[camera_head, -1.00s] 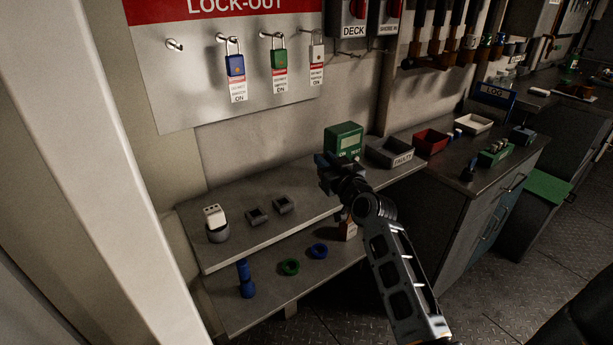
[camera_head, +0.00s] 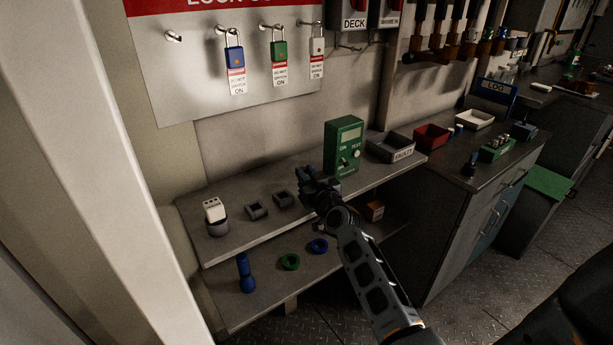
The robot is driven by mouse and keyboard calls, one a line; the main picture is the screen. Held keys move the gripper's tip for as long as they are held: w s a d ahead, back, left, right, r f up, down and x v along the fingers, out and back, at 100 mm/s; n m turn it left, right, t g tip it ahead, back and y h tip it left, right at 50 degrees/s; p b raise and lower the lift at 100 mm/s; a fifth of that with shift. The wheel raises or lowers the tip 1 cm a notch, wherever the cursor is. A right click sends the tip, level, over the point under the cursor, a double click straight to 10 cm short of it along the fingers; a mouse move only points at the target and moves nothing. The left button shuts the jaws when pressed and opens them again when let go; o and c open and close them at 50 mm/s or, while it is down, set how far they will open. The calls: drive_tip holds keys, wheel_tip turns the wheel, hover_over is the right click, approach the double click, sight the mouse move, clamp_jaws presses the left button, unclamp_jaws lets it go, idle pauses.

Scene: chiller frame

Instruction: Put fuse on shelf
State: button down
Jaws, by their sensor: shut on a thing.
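My gripper (camera_head: 306,176) is over the upper shelf (camera_head: 240,238), left of the green test box and just right of two small dark square holders. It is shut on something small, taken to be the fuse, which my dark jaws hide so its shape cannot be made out. I cannot tell whether it touches the shelf. The lower shelf (camera_head: 265,290) is below.
The green test box (camera_head: 344,146) and the grey tray marked faulty (camera_head: 390,147) stand to the right. The two square holders (camera_head: 257,210) sit left. A blue torch (camera_head: 245,273), green ring (camera_head: 290,262) and blue ring (camera_head: 318,246) lie below. Padlocks hang above.

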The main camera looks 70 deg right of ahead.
drive_tip(key=shift+f, duration=0.2)
drive_tip(key=c, duration=1)
unclamp_jaws()
drive_tip(key=shift+r, duration=0.1)
